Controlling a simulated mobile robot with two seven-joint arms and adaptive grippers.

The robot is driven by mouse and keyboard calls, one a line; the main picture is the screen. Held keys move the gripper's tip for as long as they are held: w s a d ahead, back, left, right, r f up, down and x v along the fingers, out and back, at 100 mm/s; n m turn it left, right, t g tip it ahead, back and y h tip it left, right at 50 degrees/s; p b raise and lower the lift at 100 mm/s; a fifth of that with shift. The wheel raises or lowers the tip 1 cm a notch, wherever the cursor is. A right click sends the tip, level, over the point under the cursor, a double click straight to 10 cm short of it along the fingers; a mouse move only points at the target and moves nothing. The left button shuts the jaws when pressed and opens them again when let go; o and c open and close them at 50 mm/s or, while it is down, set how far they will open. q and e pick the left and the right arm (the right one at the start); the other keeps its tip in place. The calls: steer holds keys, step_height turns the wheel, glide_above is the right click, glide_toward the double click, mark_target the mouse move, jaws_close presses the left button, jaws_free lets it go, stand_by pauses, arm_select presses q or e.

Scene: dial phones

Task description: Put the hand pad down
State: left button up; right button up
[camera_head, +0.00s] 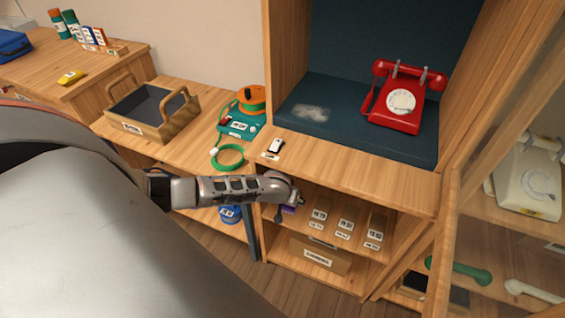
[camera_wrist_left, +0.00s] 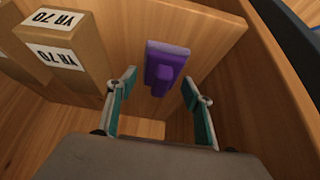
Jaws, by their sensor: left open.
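The hand pad is a purple block with a raised purple grip (camera_wrist_left: 167,68); it lies on a wooden surface in the left wrist view. In the head view only a small purple part of it (camera_head: 289,209) shows beside my gripper, in the shelf below the red phone's niche. My left gripper (camera_head: 293,198) reaches into that shelf from the left. In the left wrist view its two teal-lined fingers (camera_wrist_left: 160,88) are spread, one on each side of the pad's near end, with gaps to it. My right gripper is in neither view.
Labelled cardboard boxes (camera_wrist_left: 65,50) stand left of the pad; several labelled items (camera_head: 345,228) line the same shelf. A red dial phone (camera_head: 399,98) sits in the blue niche above. A wooden tray (camera_head: 168,126) and a teal-orange device (camera_head: 240,115) stand on the counter.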

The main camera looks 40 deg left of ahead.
mark_target(287, 211)
arm_select(q)
steer(key=shift+s+d+r+p, duration=0.1)
steer(key=shift+s+r+p, duration=0.15)
steer(key=shift+r+p, duration=0.5)
steer(key=s, duration=0.3)
steer(key=shift+s+d+f+p, duration=0.1)
steer(key=shift+s+d+p, duration=0.05)
steer(key=shift+d+p, duration=0.25)
steer(key=s+d+p, duration=0.2)
steer(key=s, duration=0.6)
steer(key=s+d+r+m+t+h, duration=0.1)
steer(key=s+d+m+h, duration=0.1)
steer(key=s+d, duration=0.35)
steer(key=s+d+r+m+t+h, duration=0.1)
steer(key=s+d+m+h, duration=0.15)
steer(key=d, duration=0.65)
steer(key=s+r+m+t, duration=0.2)
steer(key=s+r, duration=0.4)
steer(key=r, duration=0.2)
steer(key=shift+a+t, duration=0.2)
steer(key=shift+t, duration=0.2)
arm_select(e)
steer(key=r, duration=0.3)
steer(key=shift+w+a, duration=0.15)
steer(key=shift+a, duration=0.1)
arm_select(q)
steer(key=shift+m+y, duration=0.25)
